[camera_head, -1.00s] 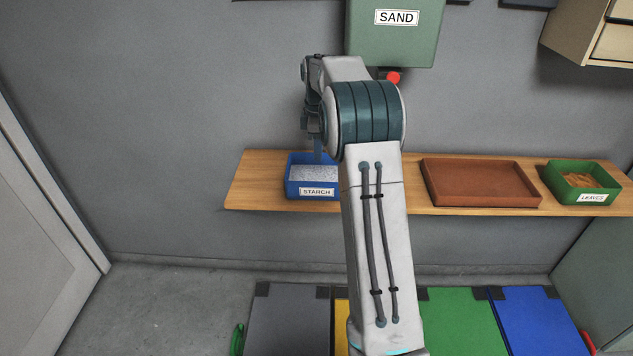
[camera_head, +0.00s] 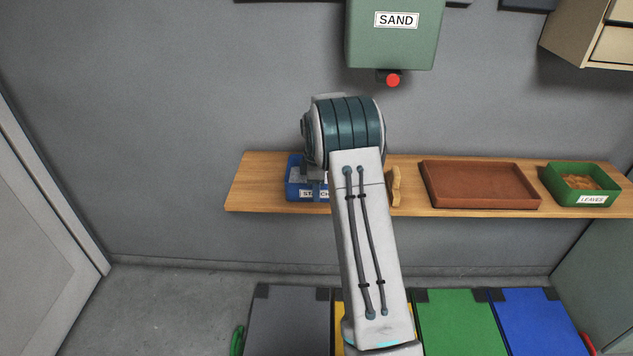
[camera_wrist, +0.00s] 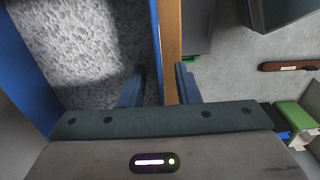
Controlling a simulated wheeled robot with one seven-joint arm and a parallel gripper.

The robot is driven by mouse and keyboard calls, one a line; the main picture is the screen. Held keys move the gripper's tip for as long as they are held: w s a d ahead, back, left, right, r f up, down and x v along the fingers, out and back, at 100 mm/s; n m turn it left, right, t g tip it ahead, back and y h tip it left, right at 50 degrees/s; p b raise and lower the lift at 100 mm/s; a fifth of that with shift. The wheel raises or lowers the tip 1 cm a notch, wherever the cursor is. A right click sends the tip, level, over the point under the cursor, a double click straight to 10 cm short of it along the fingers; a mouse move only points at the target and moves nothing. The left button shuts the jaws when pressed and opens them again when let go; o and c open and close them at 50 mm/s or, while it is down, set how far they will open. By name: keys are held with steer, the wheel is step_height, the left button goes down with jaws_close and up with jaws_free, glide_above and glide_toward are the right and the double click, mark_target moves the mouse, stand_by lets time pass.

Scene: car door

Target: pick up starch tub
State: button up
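The starch tub (camera_head: 293,192) is a blue open box with a white label, standing on the left part of the wooden shelf (camera_head: 245,190). My arm hides its right side. In the wrist view its pale grainy starch (camera_wrist: 85,50) fills the left, and its blue front wall (camera_wrist: 157,45) runs between my fingers. My gripper (camera_wrist: 160,87) is open, with one finger on the starch side of that wall and the other outside it. Gaps show on both sides of the wall. In the head view a finger (camera_head: 318,192) crosses the label.
A brown tray (camera_head: 480,185) and a green leaves tub (camera_head: 580,183) stand farther right on the shelf. A tan wooden object (camera_head: 394,186) shows partly beside my arm. A green sand box (camera_head: 395,35) with a red knob hangs above. Coloured panels (camera_head: 455,320) lie below.

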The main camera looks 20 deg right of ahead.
steer(key=shift+f, duration=0.2)
jaws_close()
steer(key=shift+r, duration=0.1)
